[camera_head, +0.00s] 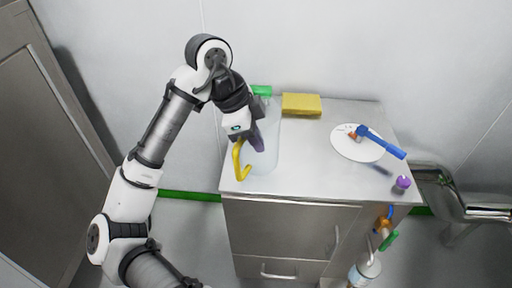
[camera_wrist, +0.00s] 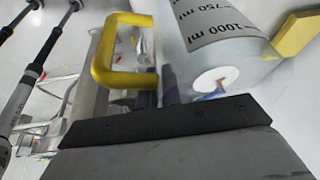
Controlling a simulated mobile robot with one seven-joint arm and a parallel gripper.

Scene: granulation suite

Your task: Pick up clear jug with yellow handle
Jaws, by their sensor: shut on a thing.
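The clear jug with a yellow handle (camera_head: 264,163) is at the left part of the steel cabinet top in the head view, its handle towards the front left. My gripper (camera_head: 257,143) comes down from above and is shut on the jug, close beside the handle. In the wrist view the jug (camera_wrist: 215,45) shows dark volume marks, and its yellow handle (camera_wrist: 103,62) stands to the left. The exact grip point is hidden by my gripper, and I cannot tell whether the jug is clear of the top.
A yellow block (camera_head: 301,105) and a green item (camera_head: 262,90) lie at the back of the cabinet top (camera_head: 310,165). A white plate (camera_head: 345,147) with a blue-handled tool (camera_head: 385,145) is at the right. A purple knob-like item (camera_head: 402,182) is near the front right edge. The middle is clear.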

